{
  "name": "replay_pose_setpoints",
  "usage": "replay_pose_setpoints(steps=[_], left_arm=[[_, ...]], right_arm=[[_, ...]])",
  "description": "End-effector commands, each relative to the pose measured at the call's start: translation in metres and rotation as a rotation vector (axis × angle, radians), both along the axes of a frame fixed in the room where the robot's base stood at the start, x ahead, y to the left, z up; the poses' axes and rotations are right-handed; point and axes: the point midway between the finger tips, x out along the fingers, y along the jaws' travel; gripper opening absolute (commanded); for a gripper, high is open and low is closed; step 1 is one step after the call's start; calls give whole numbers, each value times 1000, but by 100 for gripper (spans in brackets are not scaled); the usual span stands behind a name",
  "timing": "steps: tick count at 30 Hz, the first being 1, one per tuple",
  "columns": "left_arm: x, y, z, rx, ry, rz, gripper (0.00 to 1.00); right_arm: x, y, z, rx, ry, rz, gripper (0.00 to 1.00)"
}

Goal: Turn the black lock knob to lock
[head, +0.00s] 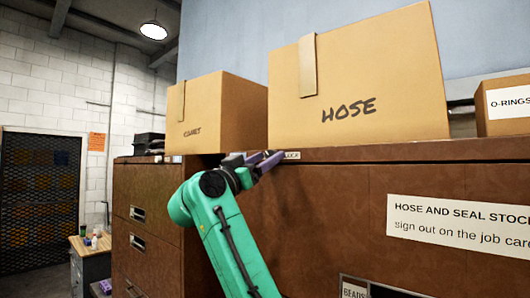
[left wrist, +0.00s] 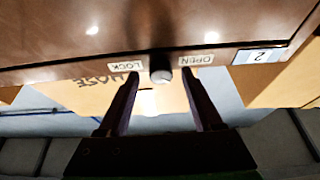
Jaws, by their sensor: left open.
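The black lock knob (left wrist: 161,70) shows in the left wrist view on the brown cabinet's edge strip, with a pale, lit end. A LOCK label (left wrist: 125,66) and an OPEN label (left wrist: 197,60) sit on either side of it, upside down in that view. My left gripper (left wrist: 160,78) is open, with one finger on each side of the knob; I cannot tell whether they touch it. In the head view, my left gripper (head: 266,160) is at the cabinet's top edge beside the LOCK label (head: 291,156), and the knob is hidden. My right gripper is not in view.
The brown cabinet (head: 330,200) fills the lower right. A HOSE box (head: 360,80) and a smaller cardboard box (head: 215,110) stand on top, just above the gripper. An O-rings box (head: 505,105) is at the right. Open floor lies at the far left.

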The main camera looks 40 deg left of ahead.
Motion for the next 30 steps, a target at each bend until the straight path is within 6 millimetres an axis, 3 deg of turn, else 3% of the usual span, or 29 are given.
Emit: replay_pose_setpoints(steps=[3, 8, 20, 30], left_arm=[[0, 0, -1, 0, 1, 0, 63], [0, 0, -1, 0, 1, 0, 2], [-1, 1, -3, 32, 4, 1, 0], [-1, 5, -6, 225, 12, 6, 0]], right_arm=[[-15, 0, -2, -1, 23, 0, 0], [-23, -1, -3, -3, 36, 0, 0], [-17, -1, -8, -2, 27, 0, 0], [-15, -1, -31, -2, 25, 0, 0]])
